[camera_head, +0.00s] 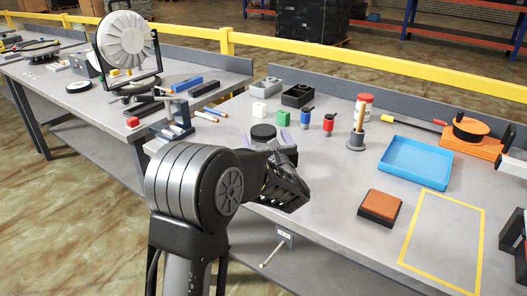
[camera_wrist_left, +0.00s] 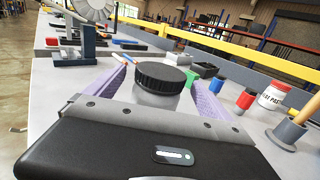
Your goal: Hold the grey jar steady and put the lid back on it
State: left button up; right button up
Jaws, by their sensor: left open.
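The grey jar (camera_wrist_left: 158,93) stands upright on the bench, with a black ribbed round lid (camera_wrist_left: 161,74) on its top. I cannot tell whether the lid is tightened. The lid also shows in the head view (camera_head: 263,131), where my left arm hides most of the jar. My left gripper (camera_head: 265,141) is open around the jar. Its two lilac fingers stand on either side of it in the left wrist view, with visible gaps between them and the jar. My right gripper is not in view.
A grey holder (camera_head: 356,142) stands further right. A blue tray (camera_head: 416,164) and reddish-brown block (camera_head: 380,204) lie beyond it.

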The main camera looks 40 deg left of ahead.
aim_at(262, 126)
pick_arm(q)
jog(key=shift+w+a+r, duration=0.15)
jog(key=shift+w+a, duration=0.1)
jog(key=shift+a, duration=0.05)
jog(key=p+x, duration=0.1)
jog(key=x, duration=0.3)
jog(key=shift+w+a, duration=0.1)
jog(key=shift+c, duration=0.3)
grip_shut()
dwell(0.8)
jog(key=shift+r, duration=0.1)
notch_tip(262, 126, up, 10)
jog(key=shift+f, duration=0.1)
dwell(0.5)
